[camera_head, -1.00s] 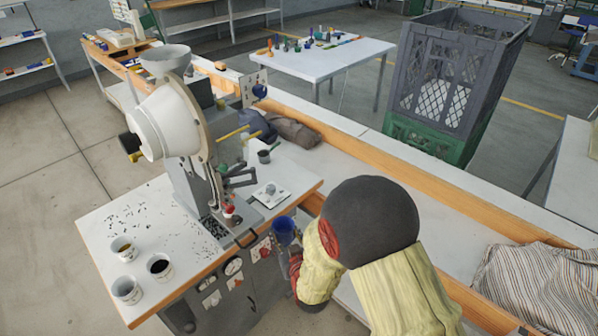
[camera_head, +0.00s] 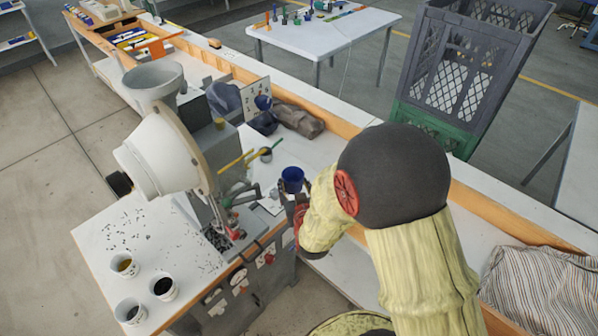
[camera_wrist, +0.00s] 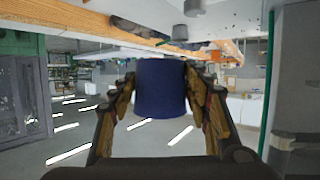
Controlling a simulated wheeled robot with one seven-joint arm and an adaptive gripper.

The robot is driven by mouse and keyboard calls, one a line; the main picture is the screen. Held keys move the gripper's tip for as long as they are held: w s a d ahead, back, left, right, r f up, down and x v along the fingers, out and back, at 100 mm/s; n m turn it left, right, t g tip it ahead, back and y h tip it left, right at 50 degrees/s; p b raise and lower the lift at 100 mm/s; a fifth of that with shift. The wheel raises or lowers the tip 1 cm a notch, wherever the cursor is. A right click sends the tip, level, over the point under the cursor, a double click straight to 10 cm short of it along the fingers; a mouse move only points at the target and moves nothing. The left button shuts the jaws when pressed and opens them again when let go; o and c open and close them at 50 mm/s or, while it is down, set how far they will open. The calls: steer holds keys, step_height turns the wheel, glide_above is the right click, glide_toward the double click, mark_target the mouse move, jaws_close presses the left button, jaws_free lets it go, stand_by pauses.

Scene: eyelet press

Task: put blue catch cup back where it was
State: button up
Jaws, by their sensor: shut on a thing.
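The blue catch cup (camera_head: 292,176) is upright, held above the back right edge of the press table (camera_head: 205,270). My gripper (camera_head: 291,193) is shut on it; the arm hides part of the fingers. In the wrist view the blue cup (camera_wrist: 161,88) sits between the two fingers (camera_wrist: 160,95), which touch its sides. The white eyelet press (camera_head: 158,157) with its hopper (camera_head: 153,80) stands to the left of the cup. The lower front of the press, with a red part (camera_head: 235,232), is left of and below the cup.
Three white cups (camera_head: 125,265) and scattered eyelets lie on the table's left. A board (camera_head: 257,98) with a blue round thing, dark cloths (camera_head: 298,120) and a crate (camera_head: 455,75) are behind.

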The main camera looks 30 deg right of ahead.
mark_target(300, 175)
steer(key=w+d+f, duration=0.3)
steer(key=w+d+f+b, duration=0.1)
steer(key=w+d+f, duration=0.1)
steer(key=w+f, duration=0.1)
steer(key=w+d+f+b, duration=0.1)
steer(key=w+d+f, duration=0.2)
steer(key=w, duration=0.1)
steer(key=shift+w+d+f, duration=0.25)
steer(key=shift+w+d, duration=0.1)
step_height(300, 175, down, 3)
steer(key=shift+w+d+f+b, duration=0.1)
steer(key=shift+f+b, duration=0.1)
steer(key=shift+b, duration=0.45)
steer(key=shift+r, duration=0.1)
